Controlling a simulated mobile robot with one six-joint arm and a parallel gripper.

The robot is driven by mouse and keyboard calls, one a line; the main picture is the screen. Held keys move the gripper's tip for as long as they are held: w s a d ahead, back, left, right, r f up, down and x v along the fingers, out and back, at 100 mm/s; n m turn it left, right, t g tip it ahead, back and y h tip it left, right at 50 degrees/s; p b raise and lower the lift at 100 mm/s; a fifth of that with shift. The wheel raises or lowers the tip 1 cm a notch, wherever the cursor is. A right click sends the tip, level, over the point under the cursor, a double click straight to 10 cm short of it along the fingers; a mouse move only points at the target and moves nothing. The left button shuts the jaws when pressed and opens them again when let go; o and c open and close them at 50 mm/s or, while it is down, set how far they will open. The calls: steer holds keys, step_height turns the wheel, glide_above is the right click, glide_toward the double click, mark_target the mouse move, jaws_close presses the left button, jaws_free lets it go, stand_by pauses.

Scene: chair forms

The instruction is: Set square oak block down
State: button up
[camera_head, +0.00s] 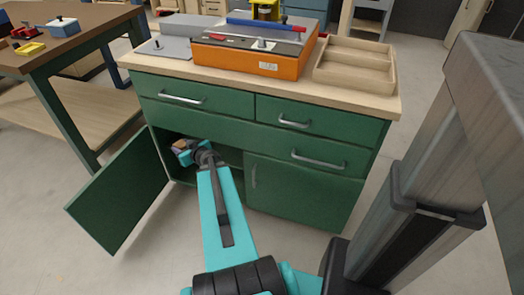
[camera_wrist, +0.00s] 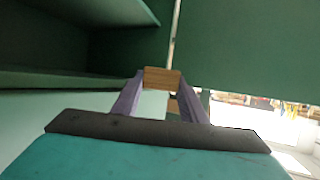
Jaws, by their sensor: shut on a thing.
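The square oak block (camera_wrist: 161,77) is held between the two fingertips of my gripper (camera_wrist: 163,88) in the wrist view. Its wood grain faces the camera. In the head view, the block (camera_head: 181,145) is a small brown shape at the end of my teal arm, in the open left compartment of the green cabinet (camera_head: 210,124). My gripper (camera_head: 185,151) is partly hidden by the wrist there. I cannot tell from these views whether the block touches a surface.
The cabinet's left door (camera_head: 122,192) stands open beside my arm. A green shelf (camera_wrist: 75,79) shows left in the wrist view. An orange case (camera_head: 250,58) and a wooden tray (camera_head: 355,66) sit on the cabinet top. A workbench (camera_head: 72,50) stands at the left.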

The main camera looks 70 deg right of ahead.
steer(key=s+d+f+m+g+h+b, duration=0.1)
steer(key=s+d+f+m+h, duration=0.1)
steer(key=s+f, duration=0.4)
steer(key=s+d+f+m+g+h+b, duration=0.1)
steer(key=s+d+f, duration=0.1)
steer(key=s+f, duration=0.4)
steer(key=s, duration=0.3)
steer(key=shift+s+d+f+m+g+h, duration=0.15)
steer(key=shift+s+d+m+g+h, duration=0.15)
steer(key=shift+d+m+h, duration=0.1)
steer(key=shift+w+b, duration=0.1)
steer(key=shift+b, duration=0.3)
steer(key=shift+w+d+b, duration=5.65)
steer(key=shift+w+d, duration=0.65)
steer(key=shift+d, duration=0.05)
steer(key=shift+f+b, duration=1)
steer(key=shift+f, duration=0.75)
steer(key=shift+f, duration=0.2)
